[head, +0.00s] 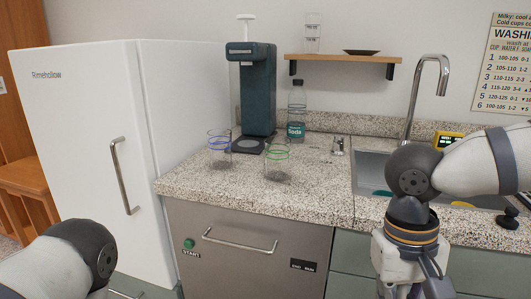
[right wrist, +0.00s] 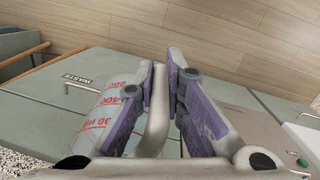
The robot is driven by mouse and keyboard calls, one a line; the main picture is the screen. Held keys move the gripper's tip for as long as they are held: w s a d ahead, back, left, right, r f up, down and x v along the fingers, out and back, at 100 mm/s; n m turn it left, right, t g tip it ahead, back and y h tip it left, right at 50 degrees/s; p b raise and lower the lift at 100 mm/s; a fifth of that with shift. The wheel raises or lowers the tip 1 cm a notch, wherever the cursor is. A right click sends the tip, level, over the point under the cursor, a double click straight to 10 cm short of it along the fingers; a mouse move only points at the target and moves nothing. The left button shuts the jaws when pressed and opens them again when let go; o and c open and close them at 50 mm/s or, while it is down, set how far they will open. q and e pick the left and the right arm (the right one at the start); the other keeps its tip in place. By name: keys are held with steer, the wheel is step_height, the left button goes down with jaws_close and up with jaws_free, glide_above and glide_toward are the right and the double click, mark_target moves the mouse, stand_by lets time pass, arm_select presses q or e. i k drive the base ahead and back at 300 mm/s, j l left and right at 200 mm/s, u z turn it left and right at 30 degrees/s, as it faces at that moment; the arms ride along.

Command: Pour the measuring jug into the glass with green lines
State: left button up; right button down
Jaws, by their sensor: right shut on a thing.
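The glass with green lines (head: 278,164) stands upright on the speckled counter, left of the sink. It is clear and looks empty. The measuring jug (right wrist: 104,100), clear with red numbers, shows in the right wrist view. My right gripper (right wrist: 163,82) is shut on its pale handle, with a purple-padded finger on each side. I cannot tell whether there is liquid in the jug. In the head view my right arm hangs in front of the counter's right part, and the gripper and jug are out of frame below. Only a link of my left arm shows.
A glass with blue lines (head: 219,151) stands left of the green-lined one. A dark drinks machine (head: 258,92) and a soda bottle (head: 296,112) stand behind. A sink (head: 372,172) with a tall tap (head: 412,92) is on the right.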

mark_target(277, 148)
steer(key=l+u, duration=0.4)
steer(key=k+l+u, duration=0.15)
steer(key=u, duration=0.2)
steer(key=k+l+u, duration=0.15)
steer(key=l+u, duration=0.25)
